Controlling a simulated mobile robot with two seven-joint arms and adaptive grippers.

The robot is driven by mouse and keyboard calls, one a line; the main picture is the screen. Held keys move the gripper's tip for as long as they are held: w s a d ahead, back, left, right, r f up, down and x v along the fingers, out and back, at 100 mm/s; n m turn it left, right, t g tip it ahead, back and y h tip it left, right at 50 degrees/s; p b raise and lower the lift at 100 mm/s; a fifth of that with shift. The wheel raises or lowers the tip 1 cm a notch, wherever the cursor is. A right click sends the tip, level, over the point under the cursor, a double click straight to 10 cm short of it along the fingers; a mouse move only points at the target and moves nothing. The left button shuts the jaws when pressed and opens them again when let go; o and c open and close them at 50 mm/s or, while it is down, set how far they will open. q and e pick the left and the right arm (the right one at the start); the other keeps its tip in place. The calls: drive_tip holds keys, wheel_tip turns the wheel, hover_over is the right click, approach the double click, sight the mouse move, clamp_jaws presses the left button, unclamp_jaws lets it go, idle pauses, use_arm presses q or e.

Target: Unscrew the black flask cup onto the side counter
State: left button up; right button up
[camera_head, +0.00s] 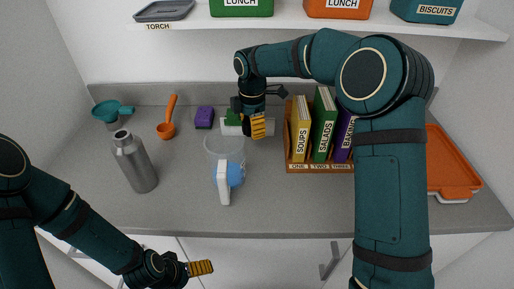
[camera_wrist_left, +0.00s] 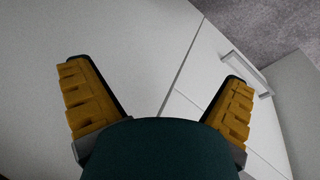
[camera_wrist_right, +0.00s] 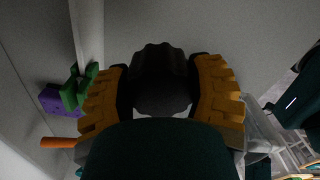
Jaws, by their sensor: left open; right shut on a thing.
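A silver flask (camera_head: 134,162) stands at the left of the counter, tilted in the picture, with a narrow neck and top. My right gripper (camera_head: 258,126) is over the back middle of the counter, pointing down. In the right wrist view it is shut on the ribbed black cup (camera_wrist_right: 162,82), which sits between both fingers. The cup is hidden in the head view, and whether it touches the counter I cannot tell. My left gripper (camera_head: 200,268) is in front of the counter edge, low. In the left wrist view (camera_wrist_left: 155,98) its fingers are apart and empty.
Near my right gripper are a clear jug (camera_head: 224,146), a blue and white object (camera_head: 226,182), a purple block (camera_head: 204,117) and an orange scoop (camera_head: 167,127). A book rack (camera_head: 320,167) stands to the right. The front left counter (camera_head: 185,210) is free.

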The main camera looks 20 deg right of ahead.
drive_tip(key=b, duration=0.1)
hover_over(253, 154)
wheel_tip(253, 154, down, 4)
drive_tip(key=shift+s+f, duration=0.15)
wheel_tip(253, 154, down, 5)
drive_tip(key=shift+f+b, duration=0.15)
drive_tip(key=shift+b, duration=0.45)
drive_tip(key=o, duration=1.3)
